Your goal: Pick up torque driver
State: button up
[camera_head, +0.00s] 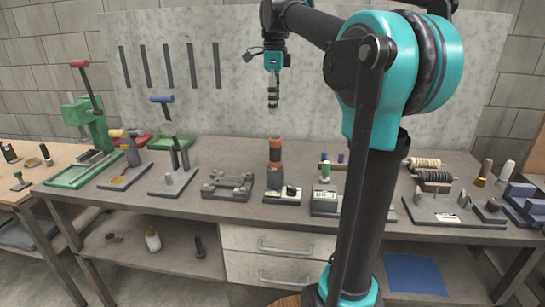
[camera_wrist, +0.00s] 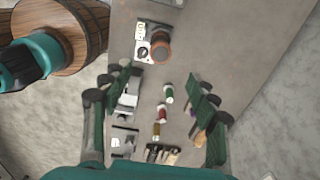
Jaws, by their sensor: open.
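An upright orange-and-black cylinder (camera_head: 275,152) stands on a small base with a display, at the middle of the bench. I cannot tell for certain that it is the torque driver. In the wrist view its round orange-brown top (camera_wrist: 160,47) shows above and beyond the fingers. My gripper (camera_head: 273,98) hangs pointing down above the bench, well clear of everything on it. In the wrist view my gripper (camera_wrist: 158,100) is open and empty, with small coloured spools (camera_wrist: 163,112) seen far below between its fingers.
A grey bench (camera_head: 225,148) carries a grey fixture (camera_head: 228,186) left of the cylinder and a device with a display (camera_head: 325,200) to its right. Rollers on a plate (camera_head: 434,177) lie at the right. A concrete panel (camera_head: 190,85) stands behind.

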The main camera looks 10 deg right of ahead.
aim_at(274, 137)
notch_tip(274, 137, down, 11)
jog(key=shift+w+f, duration=0.1)
jog(key=shift+d+f, duration=0.2)
jog(key=shift+f, duration=2.65)
grip_shut()
jog(key=shift+r, duration=0.2)
